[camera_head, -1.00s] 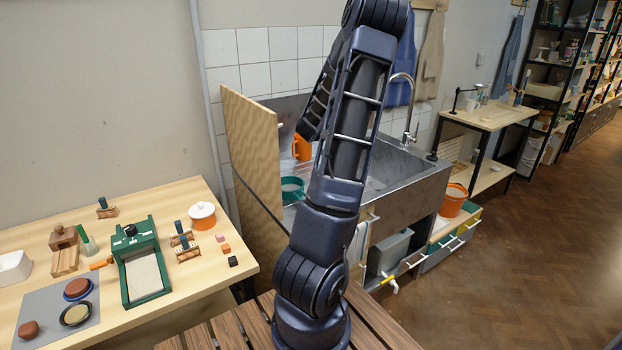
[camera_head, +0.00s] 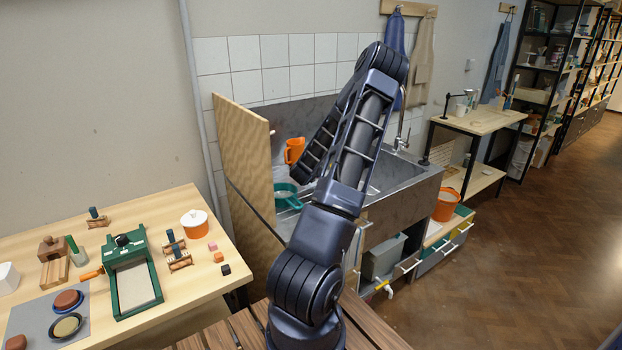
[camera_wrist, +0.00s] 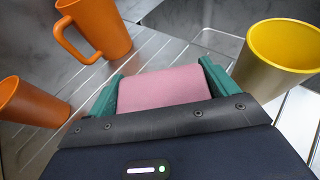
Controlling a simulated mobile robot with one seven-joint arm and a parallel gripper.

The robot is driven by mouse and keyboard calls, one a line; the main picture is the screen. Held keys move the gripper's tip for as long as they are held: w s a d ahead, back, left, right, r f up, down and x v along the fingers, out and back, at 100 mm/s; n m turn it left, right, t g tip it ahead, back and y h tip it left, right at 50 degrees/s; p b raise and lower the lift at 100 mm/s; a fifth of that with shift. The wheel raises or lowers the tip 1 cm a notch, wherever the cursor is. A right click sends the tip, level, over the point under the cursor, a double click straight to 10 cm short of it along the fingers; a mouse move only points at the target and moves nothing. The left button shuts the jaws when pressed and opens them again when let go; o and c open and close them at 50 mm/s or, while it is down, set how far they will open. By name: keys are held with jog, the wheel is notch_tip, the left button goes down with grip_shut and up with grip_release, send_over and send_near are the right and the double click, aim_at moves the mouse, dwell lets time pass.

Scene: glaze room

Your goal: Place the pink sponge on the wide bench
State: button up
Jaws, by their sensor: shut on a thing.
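The pink sponge (camera_wrist: 158,90) is held between the green-tipped fingers of my gripper (camera_wrist: 159,82) in the wrist view, above the ribbed metal drainboard (camera_wrist: 60,160) of the sink. In the head view my gripper and the sponge are hidden behind my arm, by the sink. A broad pale wooden bench (camera_head: 215,258) stands at the left; I cannot tell for certain that it is the wide bench.
In the wrist view, orange mugs (camera_wrist: 98,28) (camera_wrist: 30,103) and a yellow-lined cup (camera_wrist: 280,55) stand near my gripper. A plywood panel (camera_head: 245,170) rises between bench and sink. The bench holds a green press (camera_head: 132,275) and a white-lidded pot (camera_head: 194,223).

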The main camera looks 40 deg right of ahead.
aim_at(311, 182)
jog(key=shift+f, duration=2.05)
jog(key=shift+f, duration=0.1)
jog(key=o, duration=0.8)
jog(key=shift+s+a+r, duration=0.2)
jog(key=shift+r, duration=0.05)
jog(key=v, duration=1.1)
jog(key=shift+s+a, duration=0.15)
